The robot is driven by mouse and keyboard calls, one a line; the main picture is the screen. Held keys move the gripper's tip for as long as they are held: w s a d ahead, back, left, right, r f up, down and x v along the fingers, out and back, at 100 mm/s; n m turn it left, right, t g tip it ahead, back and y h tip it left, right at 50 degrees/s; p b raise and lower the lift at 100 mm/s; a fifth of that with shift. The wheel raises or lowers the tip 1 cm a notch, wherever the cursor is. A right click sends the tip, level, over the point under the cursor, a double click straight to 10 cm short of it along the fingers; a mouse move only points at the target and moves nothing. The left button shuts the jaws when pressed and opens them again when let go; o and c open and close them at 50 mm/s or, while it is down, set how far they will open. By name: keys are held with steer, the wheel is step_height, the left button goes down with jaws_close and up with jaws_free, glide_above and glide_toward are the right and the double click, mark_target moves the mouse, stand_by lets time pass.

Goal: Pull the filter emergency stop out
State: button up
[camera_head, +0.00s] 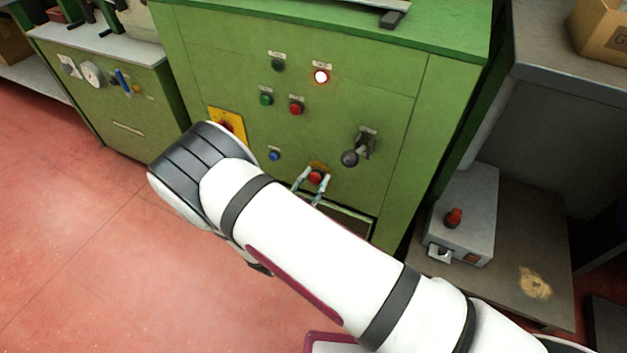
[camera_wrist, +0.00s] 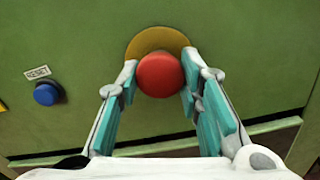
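The filter emergency stop is a red mushroom button on a yellow round plate, low on the front of the green cabinet. It shows in the head view (camera_head: 316,177) and at the centre of the wrist view (camera_wrist: 159,75). My gripper (camera_head: 317,174) is at the button, with one teal-padded finger on each side. In the wrist view my gripper (camera_wrist: 159,84) has its fingertips against the left and right edges of the red head, with no clear gap. The lower part of the yellow plate is hidden behind the button.
A blue RESET button (camera_wrist: 46,94) is left of the stop. A black switch handle (camera_head: 350,157) sticks out up and right of it. A yellow plate with a red switch (camera_head: 228,125) is at left. A grey box with a red button (camera_head: 467,222) stands at right.

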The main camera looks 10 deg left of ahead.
jaws_close()
steer(key=shift+s+a, duration=0.25)
steer(key=shift+s, duration=0.35)
steer(key=shift+f, duration=0.1)
steer(key=shift+s, duration=0.1)
steer(key=o, duration=1.1)
jaws_free()
steer(key=v, duration=1.2)
